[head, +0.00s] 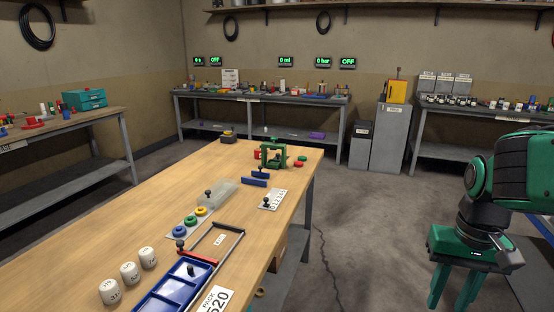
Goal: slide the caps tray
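A black knob stands near the front end of the row. A clear cover (219,192) lies just beyond the yellow cap. I cannot read a label on this plate. My gripper (459,290) is at the lower right over the floor, well away from the bench. Its green fingers point down with a gap between them, and nothing shows in the gap.
A blue compartment tray (168,294) and white labelled cylinders (130,272) stand at the near end. A red-and-black frame (213,246) lies between that tray and the caps. A numbered plate (271,200) and a green press (274,154) stand farther along. Floor (370,220) separates my arm from the bench.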

